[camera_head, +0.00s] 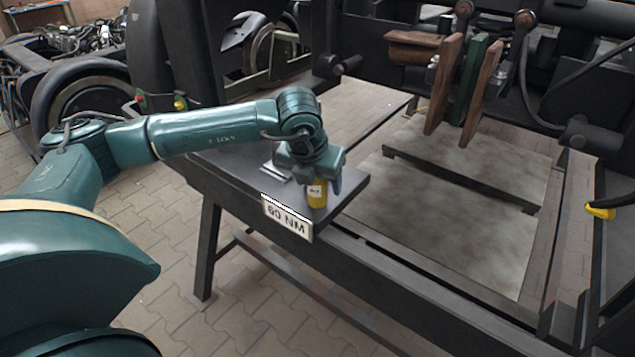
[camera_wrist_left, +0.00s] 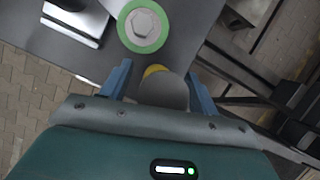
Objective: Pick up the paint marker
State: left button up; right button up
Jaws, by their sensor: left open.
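The yellow paint marker (camera_head: 317,195) stands upright near the front corner of the dark shelf (camera_head: 349,189). A label is on its side. My left gripper (camera_head: 322,182) is over it from above, open, with one blue finger visible to its right. In the left wrist view, the marker (camera_wrist_left: 163,92) shows a grey rounded top and a bit of yellow between the two spread blue fingers of my left gripper (camera_wrist_left: 161,88). Gaps show on both sides. My right gripper is in neither view.
A silver metal block (camera_head: 276,174) lies on the shelf left of the marker. A green ring with a hex bolt head (camera_wrist_left: 143,27) is close by in the wrist view. A "60 NM" sign (camera_head: 287,217) fronts the shelf. Dark frame beams (camera_head: 400,262) run below.

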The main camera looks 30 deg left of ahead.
pick_arm(q)
jog(key=shift+w+f, duration=0.2)
jog(key=shift+f, duration=0.3)
jog(key=c, duration=1.1)
